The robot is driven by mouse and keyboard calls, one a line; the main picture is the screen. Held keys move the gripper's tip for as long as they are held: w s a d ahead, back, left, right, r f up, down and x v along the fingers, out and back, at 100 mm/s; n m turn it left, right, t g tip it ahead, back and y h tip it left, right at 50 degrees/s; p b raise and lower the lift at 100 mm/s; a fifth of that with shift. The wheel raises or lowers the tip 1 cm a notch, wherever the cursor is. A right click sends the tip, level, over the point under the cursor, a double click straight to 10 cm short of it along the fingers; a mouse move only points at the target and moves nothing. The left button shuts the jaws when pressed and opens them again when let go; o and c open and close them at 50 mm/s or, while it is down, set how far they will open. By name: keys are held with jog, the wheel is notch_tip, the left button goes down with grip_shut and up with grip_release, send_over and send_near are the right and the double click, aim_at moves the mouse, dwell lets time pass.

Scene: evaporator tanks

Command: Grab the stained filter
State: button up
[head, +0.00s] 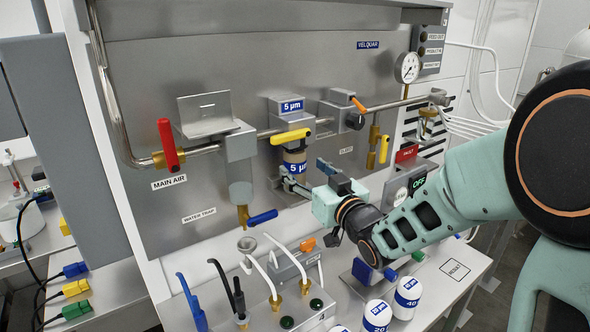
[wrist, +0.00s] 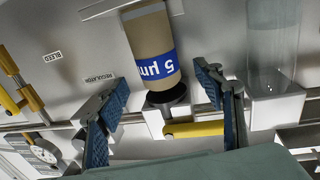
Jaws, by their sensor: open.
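The stained filter (head: 294,158) is a brownish cylinder with a blue "5 µm" band. It hangs under a grey housing on the steel panel, just below a yellow lever. In the wrist view the filter (wrist: 150,30) appears upside down, with its black neck toward the housing. My gripper (head: 305,173) is open in front of it. In the wrist view the blue-padded fingers of my gripper (wrist: 160,86) stand one on each side of the filter's line, with gaps on both sides. I see no contact. The fingers partly hide the filter's lower end in the head view.
The yellow lever (head: 290,136) sits close above the filter. The clear water trap (head: 241,185) with a blue lever (head: 262,217) is to its left. A regulator (head: 342,112) is to its right. White canisters (head: 408,292) and upright tubes stand on the bench below.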

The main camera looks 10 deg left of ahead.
aim_at(300, 164)
jog(key=shift+p+x, duration=0.8)
jog(key=shift+x, duration=2.15)
jog(key=c, duration=1.4)
jog(key=shift+r, duration=0.15)
